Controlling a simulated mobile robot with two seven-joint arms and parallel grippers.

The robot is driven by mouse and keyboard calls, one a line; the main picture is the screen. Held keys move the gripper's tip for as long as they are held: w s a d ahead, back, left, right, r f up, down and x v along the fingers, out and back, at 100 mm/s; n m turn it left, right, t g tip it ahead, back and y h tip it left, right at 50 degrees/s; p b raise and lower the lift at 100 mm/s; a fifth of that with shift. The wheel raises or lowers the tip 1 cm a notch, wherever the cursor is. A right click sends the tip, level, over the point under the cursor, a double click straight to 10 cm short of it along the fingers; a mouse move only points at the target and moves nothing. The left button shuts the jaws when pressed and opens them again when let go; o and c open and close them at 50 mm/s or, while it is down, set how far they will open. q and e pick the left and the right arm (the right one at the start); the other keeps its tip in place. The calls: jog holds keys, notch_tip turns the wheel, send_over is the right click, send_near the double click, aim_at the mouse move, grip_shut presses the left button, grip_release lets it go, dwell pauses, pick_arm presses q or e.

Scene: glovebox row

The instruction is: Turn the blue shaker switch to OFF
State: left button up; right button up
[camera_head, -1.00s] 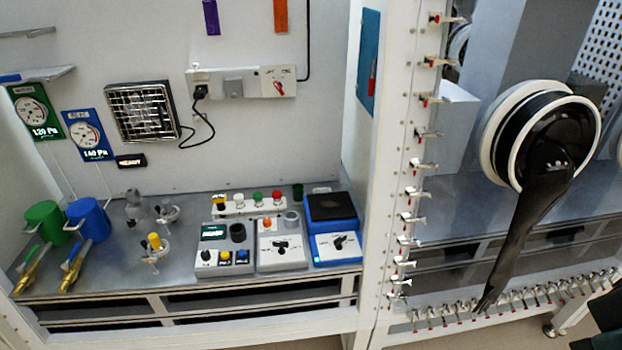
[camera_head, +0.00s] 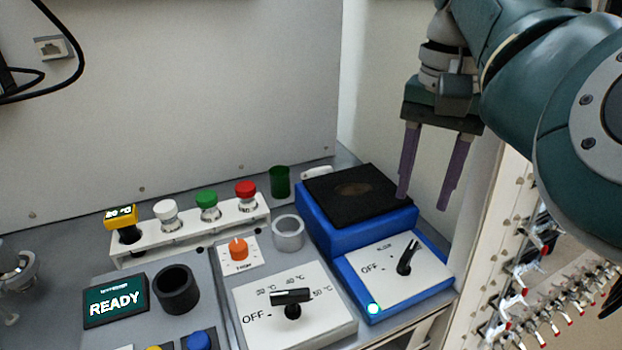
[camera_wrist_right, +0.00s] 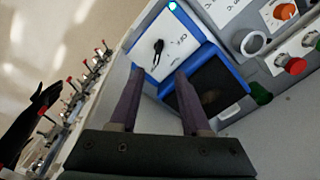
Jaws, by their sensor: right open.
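The blue shaker (camera_head: 345,235) stands at the right end of the bench, with a black platform on its top. On its white front panel is a black switch lever (camera_head: 408,257); it points up and to the right, away from the OFF mark at its left. A green lamp (camera_head: 373,309) glows at the panel's corner. My right gripper (camera_head: 421,201) is open and empty, pointing down above the shaker's right rear side, apart from the lever. In the right wrist view the lever (camera_wrist_right: 158,47) shows beyond the fingertips. My left gripper is not in view.
Left of the shaker is a white panel with a black knob (camera_head: 292,304) and its own OFF mark. A rack of coloured-capped vials (camera_head: 190,229), a grey ring (camera_head: 288,232) and a green cup (camera_head: 280,181) stand near. A white post with clamps is at the right.

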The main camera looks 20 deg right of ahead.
aim_at(410, 250)
jog(key=f, duration=0.5)
jog(key=f+b, duration=0.1)
jog(key=f, duration=0.2)
jog(key=shift+s+f, duration=0.25)
jog(key=shift+f, duration=0.6)
jog(key=shift+w, duration=0.1)
grip_shut()
